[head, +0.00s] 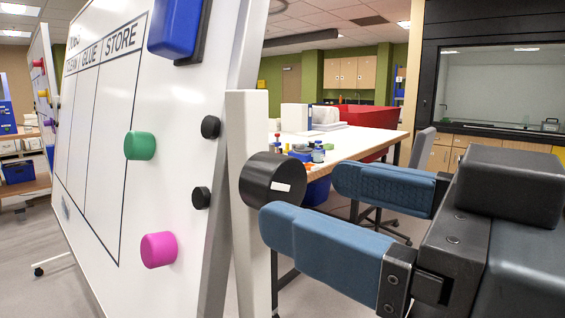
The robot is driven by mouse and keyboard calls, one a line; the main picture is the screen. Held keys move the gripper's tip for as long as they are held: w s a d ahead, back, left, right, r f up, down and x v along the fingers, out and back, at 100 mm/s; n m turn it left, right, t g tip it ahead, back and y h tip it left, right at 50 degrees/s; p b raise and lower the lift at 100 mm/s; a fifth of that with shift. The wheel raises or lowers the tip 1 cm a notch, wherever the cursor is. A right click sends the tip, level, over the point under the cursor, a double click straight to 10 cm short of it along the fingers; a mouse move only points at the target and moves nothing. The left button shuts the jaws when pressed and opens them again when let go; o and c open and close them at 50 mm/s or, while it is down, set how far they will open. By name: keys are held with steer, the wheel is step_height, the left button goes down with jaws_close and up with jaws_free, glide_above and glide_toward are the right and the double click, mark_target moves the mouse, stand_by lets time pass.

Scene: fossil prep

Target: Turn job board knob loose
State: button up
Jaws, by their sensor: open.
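The job board (95,200) is a white whiteboard on the left with columns, two headed GLUE and STORE. A large black round knob (258,172) sits on the board's white post (243,120), its face turned toward my gripper. A short white mark on the face lies nearly level, slightly tilted. My gripper (304,203) is open and empty, with two blue padded fingers. The near fingertip overlaps the knob's lower edge in the picture. The far fingertip is to the right of the knob with a visible gap. I cannot tell whether either finger touches it.
Green (140,145) and magenta (159,249) magnets and a blue block (175,28) are on the board. Two small black round pieces sit at its edge. A workbench (350,139) with small items, a red object (366,116) and a grey chair (423,148) stand behind.

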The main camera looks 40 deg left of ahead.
mark_target(290, 189)
steer(key=a, duration=0.6)
steer(key=shift+w+a, duration=0.3)
steer(key=shift+a, duration=0.05)
steer(key=shift+c, duration=0.3)
steer(key=c, duration=1)
steer(key=shift+f+n+b, duration=0.25)
steer(key=shift+n+b, duration=0.55)
steer(key=shift+b, duration=0.1)
steer(key=shift+r+n+b, duration=0.2)
steer(key=shift+n+b, duration=0.45)
steer(key=shift+n, duration=0.25)
steer(key=o, duration=1.1)
steer(key=shift+c, duration=0.2)
steer(key=shift+d, duration=0.1)
steer(key=shift+s+d, duration=0.2)
steer(key=shift+d, duration=1.7)
steer(key=shift+s+d, duration=0.15)
steer(key=shift+d, duration=1.75)
